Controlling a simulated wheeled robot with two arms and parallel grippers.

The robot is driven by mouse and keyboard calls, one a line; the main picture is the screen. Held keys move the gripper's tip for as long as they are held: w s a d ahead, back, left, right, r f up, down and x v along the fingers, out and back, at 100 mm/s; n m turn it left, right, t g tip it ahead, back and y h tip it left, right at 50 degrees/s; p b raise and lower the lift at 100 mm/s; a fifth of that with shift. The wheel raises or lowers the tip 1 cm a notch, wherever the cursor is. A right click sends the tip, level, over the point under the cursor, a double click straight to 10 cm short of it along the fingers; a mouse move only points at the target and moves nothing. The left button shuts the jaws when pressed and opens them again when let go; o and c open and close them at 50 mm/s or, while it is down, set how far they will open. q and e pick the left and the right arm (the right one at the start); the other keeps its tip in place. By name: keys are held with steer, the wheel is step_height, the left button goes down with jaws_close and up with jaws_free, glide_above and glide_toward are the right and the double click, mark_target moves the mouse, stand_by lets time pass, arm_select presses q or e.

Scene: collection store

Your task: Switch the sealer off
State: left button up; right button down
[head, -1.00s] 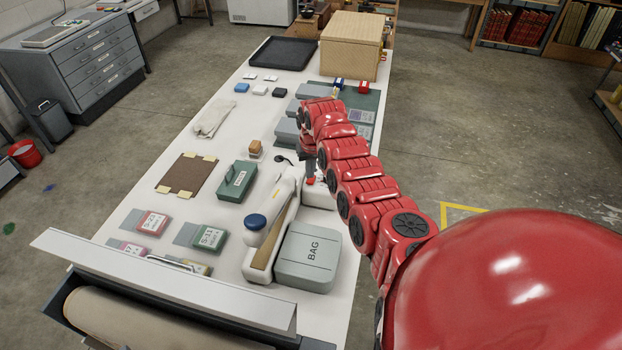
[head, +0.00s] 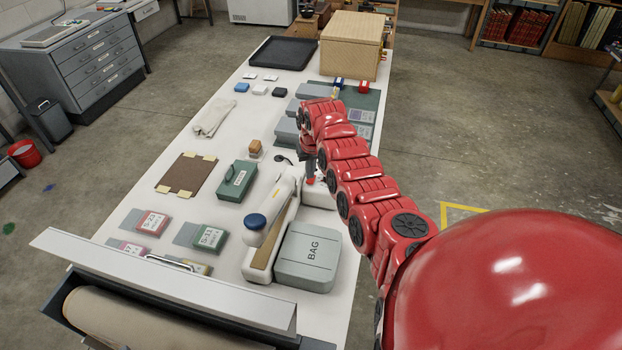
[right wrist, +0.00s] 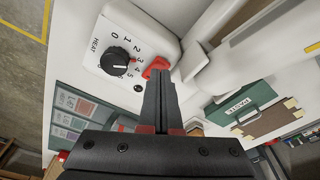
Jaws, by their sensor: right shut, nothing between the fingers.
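The sealer (head: 286,210) is a long white arm with a blue round end on a white base, standing along the table beside the grey BAG box. Its white control box (right wrist: 125,25) shows large in the right wrist view, with a black HEAT dial (right wrist: 116,61) marked 0 to 5. A red switch (right wrist: 155,67) sits on the edge of the box beside the dial. My right gripper (right wrist: 160,84) is shut and empty, its dark fingertips right at the red switch; I cannot tell whether they touch it. In the head view my right gripper (head: 309,171) is partly hidden by its arm. My left gripper is out of view.
The grey BAG box (head: 307,257) stands right of the sealer. A green case (head: 237,181) and a brown board (head: 187,175) lie to its left. A wooden box (head: 352,44) and a black tray (head: 284,53) stand at the table's far end.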

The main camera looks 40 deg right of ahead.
mark_target(310, 181)
steer(key=shift+f+b, duration=0.45)
steer(key=shift+f, duration=0.3)
stand_by(0.3)
steer(key=shift+r+p, duration=0.65)
steer(key=shift+r, duration=0.6)
step_height(310, 181, up, 2)
steer(key=shift+r, duration=1.3)
